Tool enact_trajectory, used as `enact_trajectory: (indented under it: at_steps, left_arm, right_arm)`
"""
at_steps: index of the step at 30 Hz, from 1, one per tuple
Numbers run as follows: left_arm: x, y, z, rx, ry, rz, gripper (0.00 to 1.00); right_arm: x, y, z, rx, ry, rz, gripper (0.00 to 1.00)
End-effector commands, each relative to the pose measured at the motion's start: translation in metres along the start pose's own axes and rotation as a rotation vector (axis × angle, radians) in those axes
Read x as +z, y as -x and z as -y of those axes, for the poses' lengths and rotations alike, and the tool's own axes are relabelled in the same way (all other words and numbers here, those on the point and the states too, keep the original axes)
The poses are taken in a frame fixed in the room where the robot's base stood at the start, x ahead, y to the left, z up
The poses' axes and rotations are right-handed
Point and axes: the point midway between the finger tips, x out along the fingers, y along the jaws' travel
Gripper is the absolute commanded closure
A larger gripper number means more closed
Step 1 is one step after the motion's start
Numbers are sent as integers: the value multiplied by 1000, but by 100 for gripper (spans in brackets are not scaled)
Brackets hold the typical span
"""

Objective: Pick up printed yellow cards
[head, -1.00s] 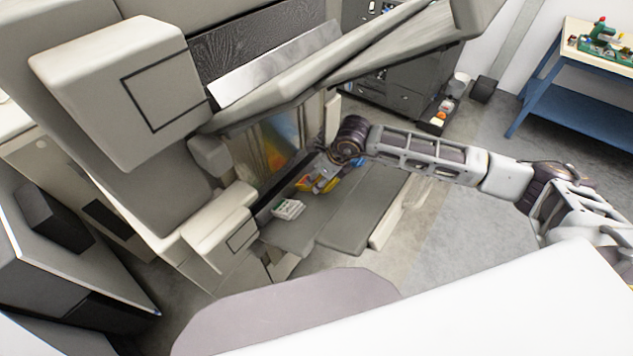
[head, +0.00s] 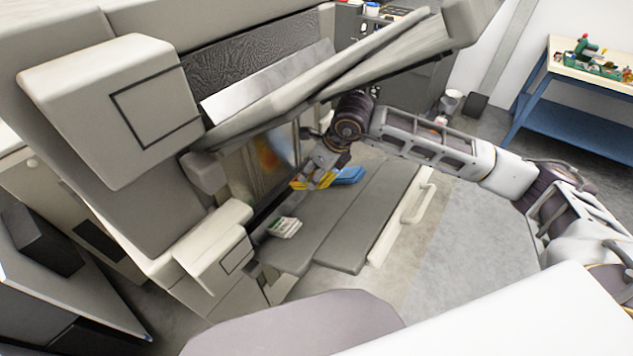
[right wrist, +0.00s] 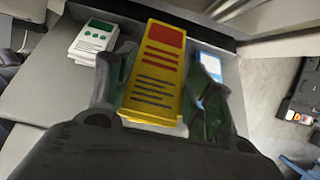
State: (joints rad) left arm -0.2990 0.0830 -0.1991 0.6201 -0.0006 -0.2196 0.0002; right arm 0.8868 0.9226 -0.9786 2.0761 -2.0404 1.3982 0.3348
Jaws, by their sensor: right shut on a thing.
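The printed yellow cards (right wrist: 158,75) form a stack with a red block and dark lines of print on top. My right gripper (head: 318,179) is shut on this stack, with a finger on each side of it in the right wrist view (right wrist: 160,95). In the head view the yellow cards (head: 299,182) show only in part at the gripper, above the machine's grey tray (head: 345,225). I cannot tell whether the stack touches the tray. My left gripper is not in view.
White cards with green print (head: 285,227) lie on the tray, left of the yellow stack. Blue cards (head: 348,175) lie to its right. The machine's raised cover (head: 350,65) hangs over my right arm. A blue workbench (head: 575,105) stands at the far right.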

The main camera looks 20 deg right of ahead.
Motion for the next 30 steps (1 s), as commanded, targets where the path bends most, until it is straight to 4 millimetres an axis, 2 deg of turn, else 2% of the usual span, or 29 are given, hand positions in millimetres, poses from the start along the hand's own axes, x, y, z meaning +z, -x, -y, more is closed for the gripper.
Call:
enact_trajectory:
  at_steps: [4, 12, 30]
  left_arm:
    - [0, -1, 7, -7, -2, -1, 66]
    - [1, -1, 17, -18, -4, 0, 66]
    - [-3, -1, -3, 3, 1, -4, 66]
  right_arm:
    - [3, 7, -1, 2, 0, 1, 80]
    - [3, 9, -1, 1, 0, 0, 80]
    - [3, 8, -1, 1, 0, 0, 80]
